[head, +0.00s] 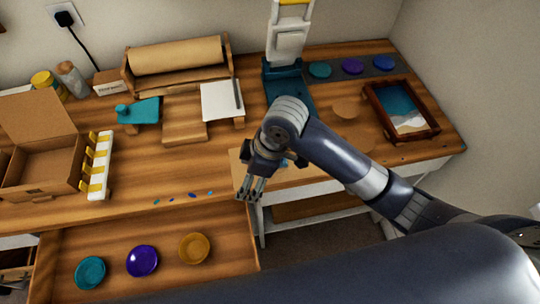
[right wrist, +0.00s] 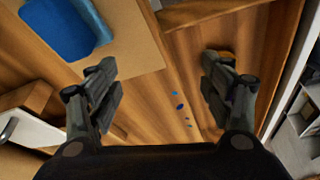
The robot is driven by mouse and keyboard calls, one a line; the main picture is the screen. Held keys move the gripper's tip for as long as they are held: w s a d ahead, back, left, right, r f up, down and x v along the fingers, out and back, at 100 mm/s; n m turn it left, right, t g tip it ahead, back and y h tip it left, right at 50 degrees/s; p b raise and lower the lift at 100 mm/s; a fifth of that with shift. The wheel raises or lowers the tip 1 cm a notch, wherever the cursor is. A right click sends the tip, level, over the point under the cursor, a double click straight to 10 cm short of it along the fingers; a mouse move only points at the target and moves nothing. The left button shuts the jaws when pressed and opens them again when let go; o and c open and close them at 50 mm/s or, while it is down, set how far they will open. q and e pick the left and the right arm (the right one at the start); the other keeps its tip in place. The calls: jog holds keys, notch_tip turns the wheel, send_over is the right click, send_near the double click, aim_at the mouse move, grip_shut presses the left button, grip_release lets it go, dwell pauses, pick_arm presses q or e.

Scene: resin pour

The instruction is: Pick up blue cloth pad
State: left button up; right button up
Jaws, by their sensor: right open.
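The blue cloth pad (right wrist: 62,27) lies on a tan board (right wrist: 128,38) at the top left of the right wrist view. In the head view it is mostly hidden behind my right arm, with only a little blue showing. My right gripper (head: 249,194) is above the front edge of the bench, beside the board. Its fingers are open and nothing is between them in the right wrist view (right wrist: 160,64). The pad is off to the left of the fingers there, apart from them. My left gripper is not in view.
Small blue drops (head: 193,195) spot the bench edge. An open drawer (head: 215,225) holds teal (head: 90,272), purple (head: 142,261) and orange (head: 194,248) bowls. A cardboard box (head: 50,165) and a white rack (head: 100,165) stand left. A framed tray (head: 402,108) lies right.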

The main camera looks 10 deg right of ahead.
jog(key=w+d+r+n+h, duration=0.1)
jog(key=w+d+r, duration=0.1)
jog(key=w+d+r+n+h, duration=0.1)
jog(key=w+d+r, duration=0.1)
jog(key=w+d+r+n+g+h, duration=0.1)
jog(key=w+d+r, duration=0.1)
jog(key=w+d, duration=0.1)
jog(key=shift+r+h, duration=0.3)
jog(key=shift+r, duration=0.1)
notch_tip(320, 180, down, 5)
jog(key=shift+w+f, duration=0.1)
jog(key=shift+w+a+f+p, duration=0.15)
jog(key=shift+f+p, duration=0.2)
jog(key=shift+f, duration=1)
jog(key=shift+w+f+p, duration=0.1)
jog(key=shift+f+p, duration=0.25)
jog(key=shift+f, duration=1)
jog(key=c, duration=1.2)
jog(key=shift+c, duration=0.2)
jog(key=shift+r, duration=0.1)
